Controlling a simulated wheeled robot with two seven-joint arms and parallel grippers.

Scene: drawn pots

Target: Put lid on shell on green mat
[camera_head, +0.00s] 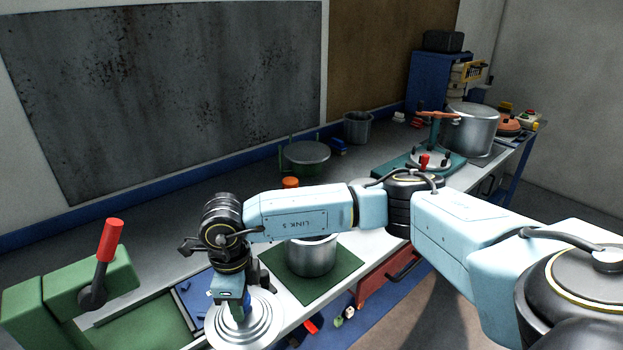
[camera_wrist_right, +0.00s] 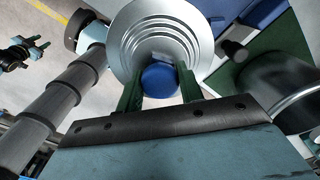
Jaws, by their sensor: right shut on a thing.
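My right gripper (camera_wrist_right: 160,88) is shut on the blue knob (camera_wrist_right: 161,79) of a round silver lid (camera_wrist_right: 150,28) with stepped rings. The lid also shows in the head view (camera_head: 262,318), low at the front edge of the bench, left of the mat. The silver shell (camera_head: 312,258), a pot without a lid, stands upright on the green mat (camera_head: 345,262). My right arm crosses above it and hides part of its top. In the wrist view the shell (camera_wrist_right: 285,95) is at the right, apart from the lid. My left gripper is not seen in the head view.
A green press with a red handle (camera_head: 109,240) stands at the left, near a blue tray (camera_head: 190,300). Behind my arm are a dark green lidded pot (camera_head: 306,155) and a grey bucket (camera_head: 357,127). A large silver pot (camera_head: 470,130) stands at the far right.

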